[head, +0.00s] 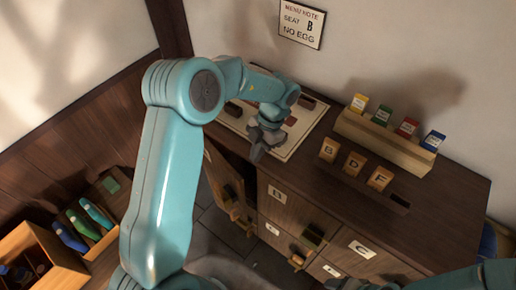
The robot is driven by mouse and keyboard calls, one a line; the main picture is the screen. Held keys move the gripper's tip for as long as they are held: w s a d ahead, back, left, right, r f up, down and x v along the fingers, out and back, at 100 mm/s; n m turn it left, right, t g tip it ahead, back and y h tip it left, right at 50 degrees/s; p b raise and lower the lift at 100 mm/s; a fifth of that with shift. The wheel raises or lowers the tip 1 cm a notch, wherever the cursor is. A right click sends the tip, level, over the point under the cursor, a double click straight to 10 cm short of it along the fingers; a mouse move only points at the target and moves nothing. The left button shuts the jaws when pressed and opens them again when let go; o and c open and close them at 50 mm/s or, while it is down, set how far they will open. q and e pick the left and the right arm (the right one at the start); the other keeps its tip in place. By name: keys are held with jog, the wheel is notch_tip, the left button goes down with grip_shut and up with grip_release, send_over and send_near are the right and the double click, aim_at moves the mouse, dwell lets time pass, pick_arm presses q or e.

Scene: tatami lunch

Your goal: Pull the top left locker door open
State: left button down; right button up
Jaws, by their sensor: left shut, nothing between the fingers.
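The dark wooden cabinet (420,172) has locker doors on its front. The top left door (290,215) looks flush with the front. It carries a pale letter label (277,195), and a dark handle (314,236) sits at its right side. My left gripper (257,153) is shut and empty above the cabinet top near its left edge, up and left of that door and apart from the handle. My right gripper (350,285) is cut off by the bottom edge; its fingers cannot be made out.
A tray board (300,135) lies behind my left gripper. A rack of coloured cards (380,140) and lettered wooden tags B, D and F (354,163) stand on the top. Wooden pieces (238,213) show at the cabinet's left side. A wooden box (40,238) stands lower left.

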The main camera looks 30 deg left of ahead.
pick_arm(q)
jog(key=x, duration=0.7)
jog(key=shift+a+p, duration=0.2)
jog(key=shift+p, duration=0.25)
